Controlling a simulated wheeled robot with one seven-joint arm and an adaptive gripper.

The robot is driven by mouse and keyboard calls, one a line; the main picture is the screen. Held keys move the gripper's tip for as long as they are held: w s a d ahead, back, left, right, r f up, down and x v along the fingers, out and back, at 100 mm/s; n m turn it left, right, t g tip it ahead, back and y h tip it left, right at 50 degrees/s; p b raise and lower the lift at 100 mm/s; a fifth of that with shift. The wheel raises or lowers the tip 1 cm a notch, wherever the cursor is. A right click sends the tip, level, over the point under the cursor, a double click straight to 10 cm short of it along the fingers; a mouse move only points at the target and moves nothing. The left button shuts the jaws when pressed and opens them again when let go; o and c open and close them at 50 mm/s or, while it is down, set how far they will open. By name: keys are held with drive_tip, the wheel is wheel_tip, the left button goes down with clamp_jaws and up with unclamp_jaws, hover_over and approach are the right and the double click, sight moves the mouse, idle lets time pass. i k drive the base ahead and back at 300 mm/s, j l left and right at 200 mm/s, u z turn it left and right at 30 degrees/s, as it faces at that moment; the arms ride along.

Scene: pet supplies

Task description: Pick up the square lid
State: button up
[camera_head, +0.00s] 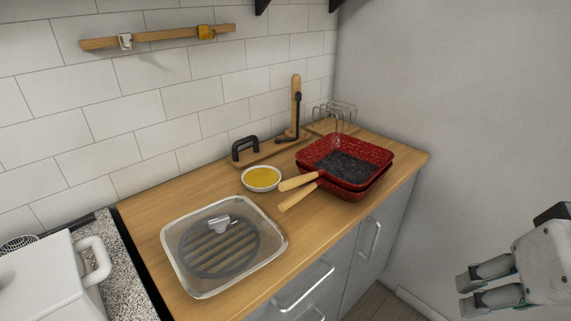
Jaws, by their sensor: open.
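The square lid (200,273) looks like a clear, rounded-square glass cover with a pale rim and a small grey knob (219,223) on top. It lies at the front left of the wooden counter, over a dark round slatted piece (214,250) seen through it. My gripper (462,295) is at the lower right of the view, open and empty. It is out in front of the grey wall, well to the right of the lid and apart from the counter.
On the wooden counter (317,222), a white bowl of yellow liquid (262,178) stands behind the lid. Stacked red square pans (350,162) sit to the right, wooden handles (300,182) pointing left. A white container (45,280) stands at far left. Drawer handles (304,290) stick out below.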

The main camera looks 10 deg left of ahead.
sight(206, 262)
drive_tip(key=i+l+u, duration=0.3)
drive_tip(key=i+u, duration=0.15)
drive_tip(key=i+l+u, duration=0.45)
